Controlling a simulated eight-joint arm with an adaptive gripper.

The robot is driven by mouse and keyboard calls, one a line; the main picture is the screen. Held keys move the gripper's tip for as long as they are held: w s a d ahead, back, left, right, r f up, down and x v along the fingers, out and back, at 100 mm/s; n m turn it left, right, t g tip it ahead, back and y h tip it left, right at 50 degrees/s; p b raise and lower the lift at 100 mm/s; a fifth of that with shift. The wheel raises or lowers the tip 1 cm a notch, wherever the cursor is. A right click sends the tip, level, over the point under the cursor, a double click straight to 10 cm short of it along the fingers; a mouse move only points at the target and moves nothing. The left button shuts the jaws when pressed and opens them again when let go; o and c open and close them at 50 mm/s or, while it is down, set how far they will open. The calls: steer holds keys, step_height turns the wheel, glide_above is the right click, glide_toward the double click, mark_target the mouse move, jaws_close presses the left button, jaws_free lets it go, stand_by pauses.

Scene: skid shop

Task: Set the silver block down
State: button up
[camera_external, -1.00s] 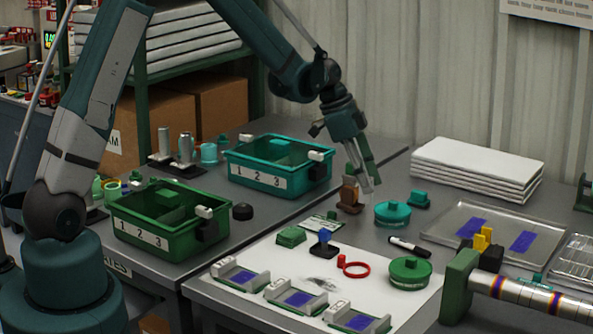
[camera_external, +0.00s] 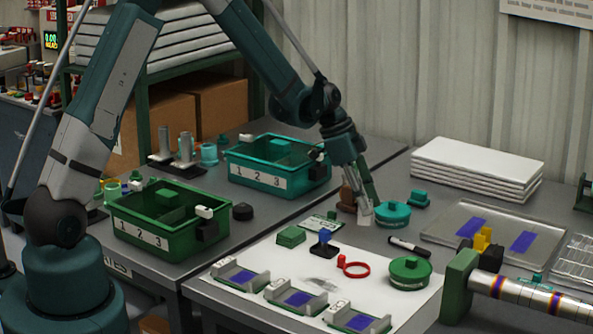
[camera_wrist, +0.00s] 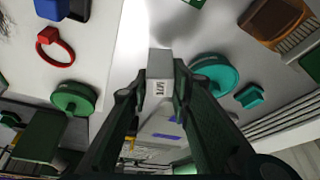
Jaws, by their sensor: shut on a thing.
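The silver block (camera_wrist: 160,72) is a small grey-white block with dark lettering, held between the fingertips in the wrist view. My gripper (camera_wrist: 160,82) is shut on it. In the external view my gripper (camera_external: 364,208) points down near the table, and the silver block (camera_external: 364,217) shows as a pale shape at its tips. It is close to the tabletop beside the white sheet; I cannot tell whether it touches. The teal round container (camera_external: 392,214) is just to the right, and the brown block (camera_external: 347,198) is just behind to the left.
A white sheet (camera_external: 270,262) holds several slotted holders, a red ring (camera_external: 356,269) and a green round container (camera_external: 410,272). A black marker (camera_external: 408,246) lies nearby. The green bin (camera_external: 150,237) and teal bin (camera_external: 262,180) stand left. A metal tray (camera_external: 450,232) lies right.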

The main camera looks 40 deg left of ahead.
steer(key=shift+f+b, duration=0.45)
steer(key=shift+f, duration=1.4)
steer(key=shift+f, duration=0.15)
steer(key=o, duration=1)
steer(key=p+v, duration=0.2)
steer(key=v, duration=1)
steer(key=shift+s, duration=0.1)
